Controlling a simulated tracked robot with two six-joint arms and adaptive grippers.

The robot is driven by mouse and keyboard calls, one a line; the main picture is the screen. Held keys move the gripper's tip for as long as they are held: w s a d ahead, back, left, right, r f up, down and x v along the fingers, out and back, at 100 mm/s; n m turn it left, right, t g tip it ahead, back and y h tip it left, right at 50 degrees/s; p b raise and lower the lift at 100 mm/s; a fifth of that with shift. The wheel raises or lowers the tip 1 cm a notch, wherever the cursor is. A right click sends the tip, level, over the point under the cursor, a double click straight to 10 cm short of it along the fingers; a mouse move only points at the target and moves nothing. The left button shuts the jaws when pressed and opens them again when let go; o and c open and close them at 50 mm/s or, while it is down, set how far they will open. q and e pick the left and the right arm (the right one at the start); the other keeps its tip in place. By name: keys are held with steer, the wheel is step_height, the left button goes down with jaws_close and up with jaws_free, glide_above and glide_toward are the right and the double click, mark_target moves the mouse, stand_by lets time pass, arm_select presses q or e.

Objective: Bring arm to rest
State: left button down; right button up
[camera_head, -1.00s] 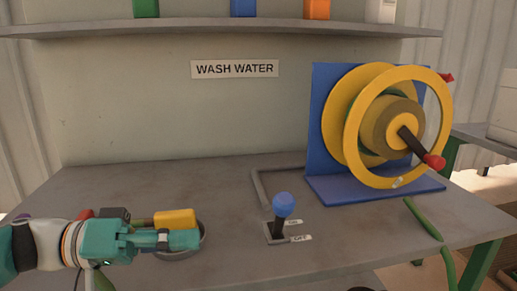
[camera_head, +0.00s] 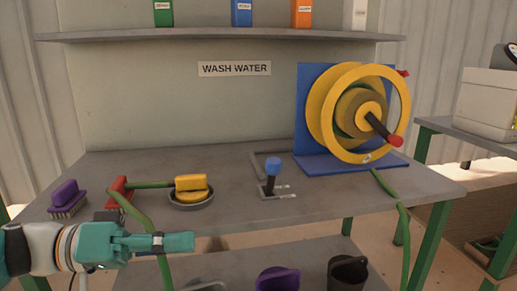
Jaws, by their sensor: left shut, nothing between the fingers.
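My left gripper (camera_head: 172,243) is teal and comes in from the lower left on a white arm. It is shut and empty, in front of the table's (camera_head: 235,228) front edge in the picture. My right gripper is not in view. A lever (camera_head: 272,176) with a blue knob stands on the table, leaning slightly. A yellow hose reel (camera_head: 325,108) on a blue stand has a black crank with a red knob.
A yellow sponge (camera_head: 191,183) sits in a grey bowl (camera_head: 196,203). A purple brush (camera_head: 66,197) and a red item (camera_head: 118,193) with a green hose (camera_head: 143,215) lie left of it. Bottles (camera_head: 242,13) line a shelf (camera_head: 215,37).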

arm_select(q)
steer(key=w+f+n+y, duration=0.3)
steer(key=f+n+y, duration=0.4)
steer(key=f, duration=2.4)
steer(key=s+f+g+y, duration=0.1)
steer(key=s+f+y, duration=0.1)
steer(key=s+f, duration=0.5)
steer(key=s+a+f+g+y, duration=0.1)
steer(key=s+f+y, duration=0.15)
steer(key=f, duration=0.85)
steer(key=s+f+g+y, duration=0.1)
steer(key=s+f+y, duration=0.1)
steer(key=s+f, duration=0.6)
step_height(320, 180, up, 29)
steer(key=w+p, duration=0.2)
steer(key=p, duration=2.8)
steer(key=shift+w+f+t, duration=0.2)
steer(key=shift+w+t, duration=0.1)
